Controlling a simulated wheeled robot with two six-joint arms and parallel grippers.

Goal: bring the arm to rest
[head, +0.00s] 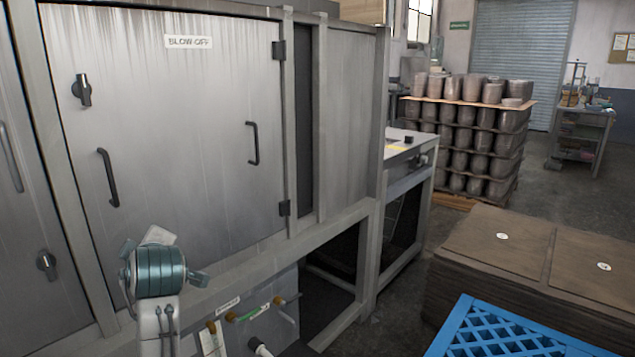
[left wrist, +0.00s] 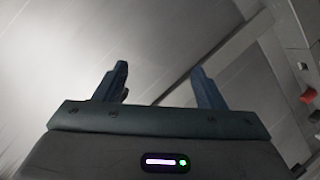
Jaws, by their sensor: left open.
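My left gripper (left wrist: 161,84) shows in the left wrist view with its two dark blue fingers apart and nothing between them. In the head view my left arm stands at the lower left, in front of the grey metal cabinet (head: 180,120) labelled BLOW-OFF. Its teal wrist part is uppermost, and I cannot make out the fingers clearly there. My right gripper is in neither view.
The cabinet door is shut, with black handles. Pipes and valves (head: 250,312) sit low beside my arm. Stacked pots (head: 470,135) stand behind. Floor shows between the cabinet and boxes.

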